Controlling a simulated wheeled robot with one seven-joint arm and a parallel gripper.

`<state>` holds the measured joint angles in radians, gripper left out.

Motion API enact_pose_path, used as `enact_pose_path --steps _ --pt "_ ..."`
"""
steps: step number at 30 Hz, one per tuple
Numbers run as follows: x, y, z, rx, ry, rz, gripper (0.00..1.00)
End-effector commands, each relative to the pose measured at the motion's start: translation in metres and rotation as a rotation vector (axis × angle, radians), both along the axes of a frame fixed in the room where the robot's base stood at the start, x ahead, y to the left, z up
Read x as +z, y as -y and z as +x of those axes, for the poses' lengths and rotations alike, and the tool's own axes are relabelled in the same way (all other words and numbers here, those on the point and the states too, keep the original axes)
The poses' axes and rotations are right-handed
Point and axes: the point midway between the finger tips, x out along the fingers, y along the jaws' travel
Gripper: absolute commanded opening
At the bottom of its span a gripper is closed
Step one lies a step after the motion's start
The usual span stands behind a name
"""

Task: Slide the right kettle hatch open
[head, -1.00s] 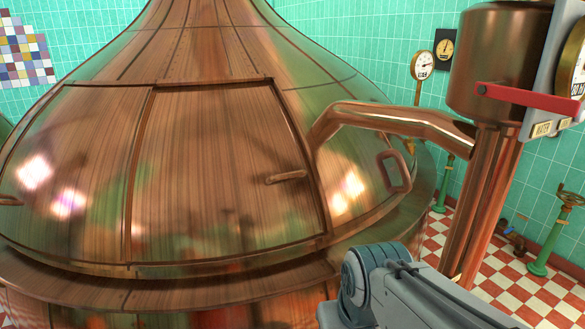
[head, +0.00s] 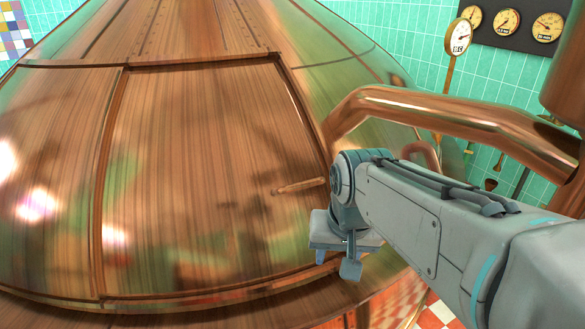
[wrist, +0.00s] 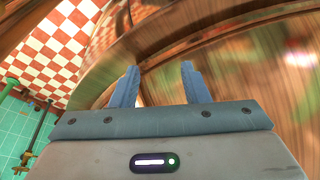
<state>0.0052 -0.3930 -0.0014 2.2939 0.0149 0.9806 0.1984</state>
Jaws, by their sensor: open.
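The copper kettle's right hatch (head: 200,170) is a large curved panel in the head view, inside a raised frame. A strip of frame on its left parts it from another panel. A short bar handle (head: 298,186) sits near the hatch's right edge. My gripper (head: 336,264) is low and to the right of this handle, in front of the kettle's lower right side, apart from the handle. In the wrist view my gripper (wrist: 159,70) shows two blue fingers spread apart with nothing between them. I cannot make out the handle in the wrist view.
A thick copper pipe (head: 450,112) arches from the kettle to the right, above my arm. A gauge on a stalk (head: 458,40) and a dark gauge panel (head: 515,22) are behind. A checkered floor (wrist: 62,45) shows beside the kettle in the wrist view.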

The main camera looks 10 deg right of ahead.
Motion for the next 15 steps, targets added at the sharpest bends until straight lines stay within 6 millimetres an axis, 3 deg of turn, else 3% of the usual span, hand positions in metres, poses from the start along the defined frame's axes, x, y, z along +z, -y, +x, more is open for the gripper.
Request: enact_pose_path --steps 1,6,15 --pt "0.011 0.000 0.024 -0.068 -0.003 0.022 0.41" --pt "0.047 0.002 0.096 -0.326 -0.016 0.100 0.41" --pt "0.082 0.007 0.212 -0.766 -0.043 0.231 0.41"
